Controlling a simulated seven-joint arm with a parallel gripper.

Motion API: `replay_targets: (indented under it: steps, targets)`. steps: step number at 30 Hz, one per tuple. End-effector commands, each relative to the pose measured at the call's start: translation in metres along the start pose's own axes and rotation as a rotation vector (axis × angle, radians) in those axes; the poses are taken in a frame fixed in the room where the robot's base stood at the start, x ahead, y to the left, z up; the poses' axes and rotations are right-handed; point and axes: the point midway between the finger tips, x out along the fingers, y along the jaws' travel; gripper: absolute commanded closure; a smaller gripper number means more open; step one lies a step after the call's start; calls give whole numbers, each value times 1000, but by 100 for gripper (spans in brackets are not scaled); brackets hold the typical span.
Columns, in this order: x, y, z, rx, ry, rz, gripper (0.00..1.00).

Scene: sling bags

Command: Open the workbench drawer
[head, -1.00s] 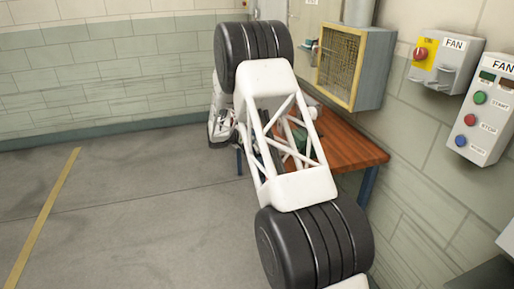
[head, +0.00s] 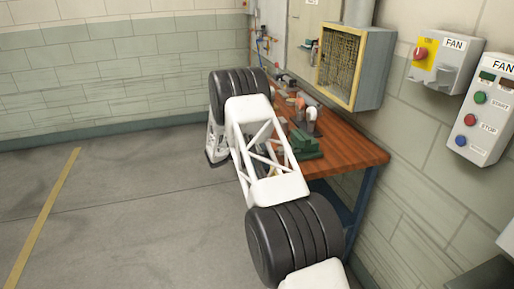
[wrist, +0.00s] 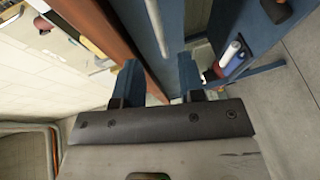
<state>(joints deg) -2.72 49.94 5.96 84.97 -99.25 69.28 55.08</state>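The workbench (head: 345,150) has a brown wooden top and blue legs, and stands along the right wall in the head view. In the wrist view its wooden edge (wrist: 108,28) runs beside my gripper (wrist: 157,80). My gripper's two blue fingers are apart, with no object visibly held between them. A blue-grey panel under the top, with a pale narrow strip (wrist: 156,28), lies just beyond and between the fingers. I cannot tell whether the strip is the drawer's handle, or whether it touches the fingers. In the head view my arm hides the gripper and the bench's front.
A green vise-like tool (head: 305,145) and several small items lie on the bench top. In the wrist view a blue shelf or compartment (wrist: 262,68) holds bottles (wrist: 230,53). A yellow-framed fan box (head: 342,65) hangs above the bench. The floor at left is clear.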

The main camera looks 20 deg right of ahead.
Motion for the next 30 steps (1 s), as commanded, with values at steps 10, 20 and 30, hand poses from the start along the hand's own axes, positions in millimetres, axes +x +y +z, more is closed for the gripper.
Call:
replay_targets:
  steps: [10,20,30]
  targets:
    - [12,-1,1,0,-2,-1,64]
    - [49,-1,1,0,-2,-1,64]
    - [76,0,0,0,0,-1,64]
